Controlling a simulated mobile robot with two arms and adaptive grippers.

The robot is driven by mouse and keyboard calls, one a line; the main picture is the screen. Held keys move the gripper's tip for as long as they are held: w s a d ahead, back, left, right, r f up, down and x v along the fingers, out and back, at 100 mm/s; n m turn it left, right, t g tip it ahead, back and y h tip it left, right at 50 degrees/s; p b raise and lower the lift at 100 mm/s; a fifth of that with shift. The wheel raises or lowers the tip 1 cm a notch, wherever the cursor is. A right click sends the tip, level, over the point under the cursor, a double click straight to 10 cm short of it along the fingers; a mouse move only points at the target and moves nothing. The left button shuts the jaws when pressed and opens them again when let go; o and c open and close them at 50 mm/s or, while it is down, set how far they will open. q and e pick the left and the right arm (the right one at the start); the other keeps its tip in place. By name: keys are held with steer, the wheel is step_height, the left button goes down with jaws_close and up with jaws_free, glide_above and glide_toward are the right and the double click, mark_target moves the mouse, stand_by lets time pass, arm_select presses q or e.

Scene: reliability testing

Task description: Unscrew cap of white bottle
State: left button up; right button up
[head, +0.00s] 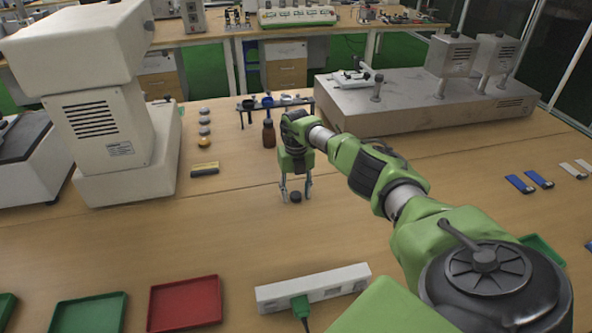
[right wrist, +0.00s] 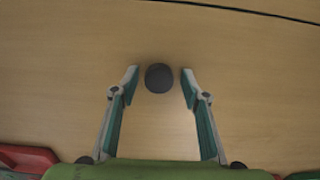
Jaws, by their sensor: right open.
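A small dark round object (head: 296,196), which looks like a cap, rests on the wooden table (head: 230,235). It also shows in the right wrist view (right wrist: 159,78). My right gripper (head: 296,188) is open and points down over it. In the right wrist view the two fingertips stand on either side of the dark object, with a visible gap on each side. No white bottle can be made out. A brown bottle (head: 268,133) with a dark top stands behind my right gripper. My left gripper is not in view.
A red tray (head: 184,302) and a green tray (head: 88,313) lie at the front left. A white power strip (head: 313,287) lies at the front. A large white instrument (head: 105,120) stands left, and a long grey machine (head: 410,100) at the back right.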

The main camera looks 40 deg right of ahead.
mark_target(296, 194)
step_height(296, 194, up, 12)
steer(key=shift+r, duration=0.25)
stand_by(0.3)
